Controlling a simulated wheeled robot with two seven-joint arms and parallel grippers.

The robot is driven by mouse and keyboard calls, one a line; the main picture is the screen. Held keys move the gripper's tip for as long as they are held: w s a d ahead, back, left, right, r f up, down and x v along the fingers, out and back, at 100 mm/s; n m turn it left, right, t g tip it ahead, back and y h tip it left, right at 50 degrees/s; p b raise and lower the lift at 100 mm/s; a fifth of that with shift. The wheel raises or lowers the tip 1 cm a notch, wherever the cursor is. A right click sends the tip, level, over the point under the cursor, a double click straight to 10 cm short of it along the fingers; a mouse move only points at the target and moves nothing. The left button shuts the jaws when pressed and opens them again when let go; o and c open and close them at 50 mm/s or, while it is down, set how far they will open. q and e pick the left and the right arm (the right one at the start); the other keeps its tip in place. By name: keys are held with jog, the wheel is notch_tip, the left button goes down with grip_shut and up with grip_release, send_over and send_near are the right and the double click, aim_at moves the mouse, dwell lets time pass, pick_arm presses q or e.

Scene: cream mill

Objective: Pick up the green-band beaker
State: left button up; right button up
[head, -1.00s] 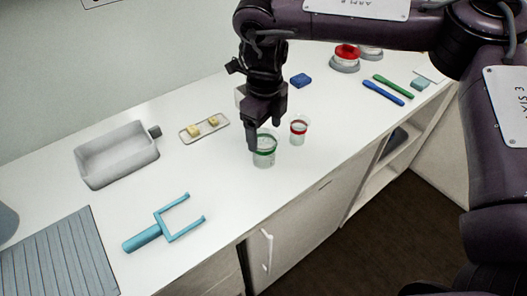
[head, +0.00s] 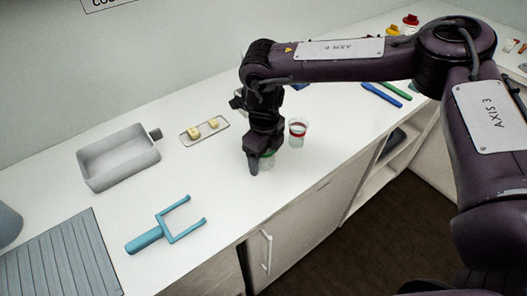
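The green-band beaker (head: 268,161) stands on the white counter, mostly hidden behind my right gripper (head: 262,158). A strip of its green band and clear wall shows between and beside the fingers. My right gripper points down at the beaker, with one finger on its near left side and the other towards its right. I cannot tell whether the fingers touch or press the glass. My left gripper is not in view.
A red-band beaker (head: 298,132) stands close on the right. A small tray (head: 184,136) with yellow pieces, a grey basin (head: 118,160) and a blue two-pronged tool (head: 145,240) lie to the left. The counter in front of the beaker is clear up to its edge.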

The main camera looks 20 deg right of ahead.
jog(key=c, duration=0.7)
jog(key=shift+o, duration=0.2)
